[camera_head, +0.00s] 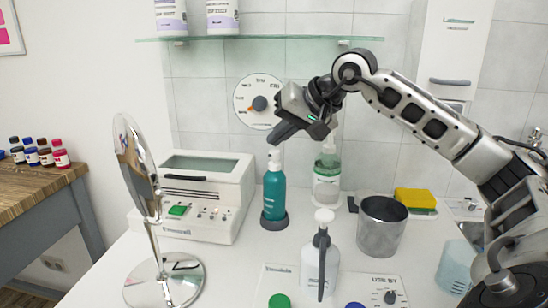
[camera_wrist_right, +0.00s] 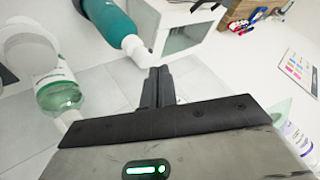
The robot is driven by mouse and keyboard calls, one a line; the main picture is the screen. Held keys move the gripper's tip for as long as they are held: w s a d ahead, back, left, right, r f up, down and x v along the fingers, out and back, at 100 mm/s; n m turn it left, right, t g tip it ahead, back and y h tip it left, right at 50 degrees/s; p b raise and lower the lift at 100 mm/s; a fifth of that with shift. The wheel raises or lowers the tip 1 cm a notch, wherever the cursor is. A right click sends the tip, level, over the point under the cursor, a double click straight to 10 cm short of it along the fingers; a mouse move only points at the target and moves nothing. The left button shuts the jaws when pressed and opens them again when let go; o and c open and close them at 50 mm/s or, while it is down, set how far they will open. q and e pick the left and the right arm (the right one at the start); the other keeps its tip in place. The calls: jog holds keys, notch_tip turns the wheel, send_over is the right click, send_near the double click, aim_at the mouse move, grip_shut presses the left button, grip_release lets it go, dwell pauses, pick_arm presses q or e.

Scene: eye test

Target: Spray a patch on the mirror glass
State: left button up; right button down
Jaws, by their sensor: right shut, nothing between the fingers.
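The round mirror (camera_head: 133,165) stands upright on a shiny metal stand at the left of the white counter, turned nearly edge-on; its glass shows only in part. A teal bottle (camera_head: 274,192) with a white pump top stands in a dark round base at mid-counter. It also shows in the right wrist view (camera_wrist_right: 110,20). A white bottle (camera_head: 318,268) with a dark upright part stands at the front. My right gripper (camera_head: 277,136) is shut and empty, its fingertips close above the teal bottle's pump; I cannot tell whether they touch. My left gripper is out of view.
A white box device (camera_head: 205,192) stands between mirror and teal bottle. A clear bottle with green liquid (camera_head: 327,178), a metal cup (camera_head: 381,228) and a yellow sponge (camera_head: 415,198) are to the right. A glass shelf (camera_head: 265,38) hangs above.

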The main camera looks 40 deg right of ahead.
jog(key=shift+f+b, duration=0.6)
jog(key=shift+f, duration=0.05)
dwell(0.8)
jog(key=shift+r, duration=0.1)
jog(key=shift+r+p, duration=1.05)
jog(key=shift+p, duration=0.05)
notch_tip(320, 180, up, 6)
jog(key=p, duration=0.6)
dwell(2.0)
